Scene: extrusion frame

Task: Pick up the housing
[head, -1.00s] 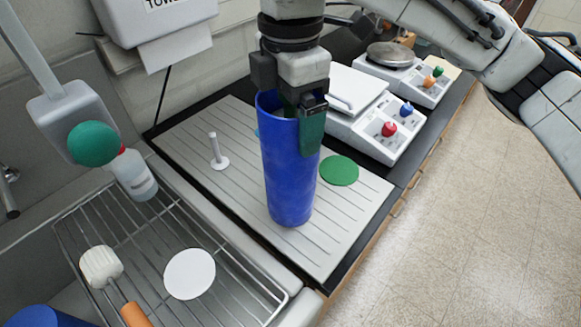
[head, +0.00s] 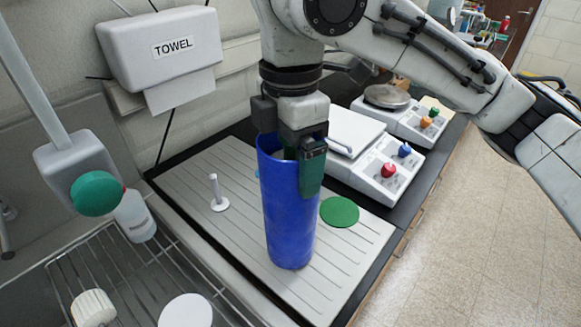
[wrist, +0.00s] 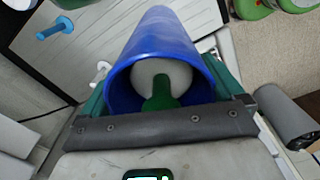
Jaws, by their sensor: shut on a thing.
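The housing appears to be the tall blue open-topped tube (head: 289,220), upright on the grey ribbed drainboard (head: 352,262). I cannot tell whether its base touches the board. My gripper (head: 289,172) is at its rim from above, shut on it. One green finger lies against the tube's outer right side; the other is mostly hidden in the head view. In the wrist view, the green fingers of my gripper (wrist: 163,88) stand on either side of the blue tube (wrist: 160,28). A white rounded part and a green part (wrist: 161,93) show inside its mouth.
A white peg on a round base (head: 216,195) stands left of the tube, and a green disc (head: 339,211) lies right. White scales (head: 385,172) stand behind right. A wire rack (head: 110,270) is at left, below a towel dispenser (head: 165,48).

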